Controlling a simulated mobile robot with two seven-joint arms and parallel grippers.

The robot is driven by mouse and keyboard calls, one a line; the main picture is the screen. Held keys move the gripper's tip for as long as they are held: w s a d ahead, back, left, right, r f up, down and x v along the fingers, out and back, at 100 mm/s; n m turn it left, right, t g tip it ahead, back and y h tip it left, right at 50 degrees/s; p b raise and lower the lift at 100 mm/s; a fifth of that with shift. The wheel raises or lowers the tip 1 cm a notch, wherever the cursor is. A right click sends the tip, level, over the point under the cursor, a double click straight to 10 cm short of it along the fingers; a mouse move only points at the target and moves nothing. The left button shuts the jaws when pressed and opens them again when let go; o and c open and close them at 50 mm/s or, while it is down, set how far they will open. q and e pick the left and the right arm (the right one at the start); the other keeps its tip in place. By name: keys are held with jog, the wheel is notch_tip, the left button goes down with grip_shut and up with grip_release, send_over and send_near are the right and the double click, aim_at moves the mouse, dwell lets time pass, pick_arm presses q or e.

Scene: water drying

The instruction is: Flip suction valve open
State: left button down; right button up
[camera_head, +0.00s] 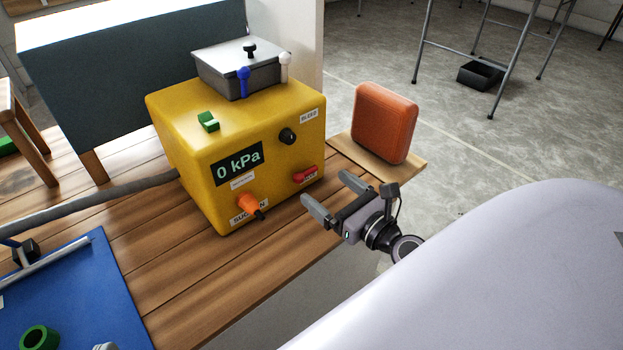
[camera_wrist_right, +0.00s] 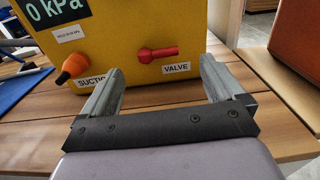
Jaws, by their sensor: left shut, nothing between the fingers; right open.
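The suction valve is a small red handle (camera_head: 306,175) low on the right part of the yellow pump box's front (camera_head: 205,195). In the right wrist view the red handle (camera_wrist_right: 158,53) lies roughly horizontal, its narrower end to the right, above a label reading VALVE (camera_wrist_right: 176,69). My right gripper (camera_head: 332,197) is open and empty, in front of the box and apart from the handle. In the right wrist view the handle shows between the two fingers (camera_wrist_right: 160,75). The display (camera_head: 237,163) reads 0 kPa.
An orange fitting (camera_head: 250,204) with a dark tip sticks out left of the valve. A black knob (camera_head: 288,136) is above it. A grey lidded box (camera_head: 240,68) and green block (camera_head: 208,121) sit on top. An orange case (camera_head: 384,123) stands right. The wooden table (camera_head: 190,285) is clear in front.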

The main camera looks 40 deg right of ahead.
aim_at(309, 174)
jog(key=shift+w+a+p, duration=0.15)
jog(key=shift+w+p, duration=0.15)
jog(key=shift+w, duration=1.2)
jog(key=shift+w+a+p, duration=0.1)
jog(key=shift+w+p, duration=0.15)
jog(key=shift+w, duration=1.25)
jog(key=c, duration=1)
